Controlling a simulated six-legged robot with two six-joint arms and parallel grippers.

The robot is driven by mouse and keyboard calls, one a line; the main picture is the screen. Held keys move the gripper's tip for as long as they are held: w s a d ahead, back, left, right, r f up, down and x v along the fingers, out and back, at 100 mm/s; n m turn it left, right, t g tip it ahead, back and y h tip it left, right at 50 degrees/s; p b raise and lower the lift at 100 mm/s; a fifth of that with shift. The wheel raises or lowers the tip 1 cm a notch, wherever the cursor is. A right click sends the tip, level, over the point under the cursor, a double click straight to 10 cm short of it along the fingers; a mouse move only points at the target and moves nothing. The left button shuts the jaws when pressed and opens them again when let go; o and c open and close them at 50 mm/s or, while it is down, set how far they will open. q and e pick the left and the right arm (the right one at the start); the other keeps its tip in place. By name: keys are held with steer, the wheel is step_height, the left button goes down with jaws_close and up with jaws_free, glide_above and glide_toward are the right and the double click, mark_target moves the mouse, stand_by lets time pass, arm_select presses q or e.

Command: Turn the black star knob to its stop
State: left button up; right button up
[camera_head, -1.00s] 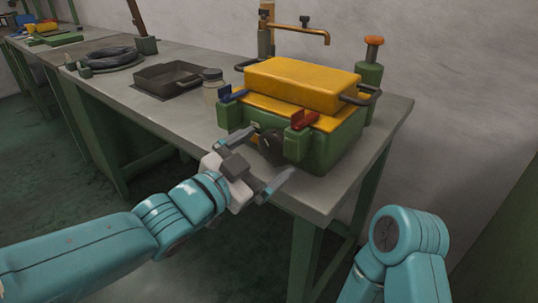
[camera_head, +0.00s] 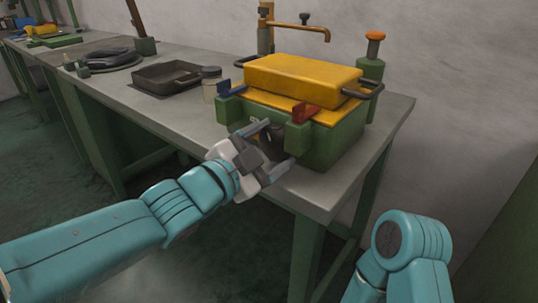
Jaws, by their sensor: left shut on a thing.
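The black star knob (camera_head: 270,147) is on the front of the green machine (camera_head: 338,146) with the yellow top, near the front edge of the bench. My left gripper (camera_head: 279,143) reaches it from the front left, with one finger on each side. It is shut on the knob. The gripper's palm and fingers hide much of the knob, so its turn angle cannot be told. On the right, part of my right arm shows, but its gripper is out of view.
A blue lever (camera_head: 230,89) and a red lever (camera_head: 306,113) stick out above the knob. A jar (camera_head: 211,86) and a dark tray (camera_head: 168,77) stand left of the machine. A green post with an orange cap (camera_head: 374,38) and a yellow tap (camera_head: 300,27) are behind.

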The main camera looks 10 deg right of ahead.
arm_select(q)
steer(key=shift+f+m, duration=0.2)
steer(key=shift+m, duration=0.5)
steer(key=shift+r+m, duration=0.15)
steer(key=shift+m, duration=0.35)
arm_select(e)
steer(key=shift+w+d+f, duration=0.15)
steer(key=shift+f, duration=0.35)
arm_select(q)
steer(key=o, duration=1)
steer(key=shift+o, duration=0.2)
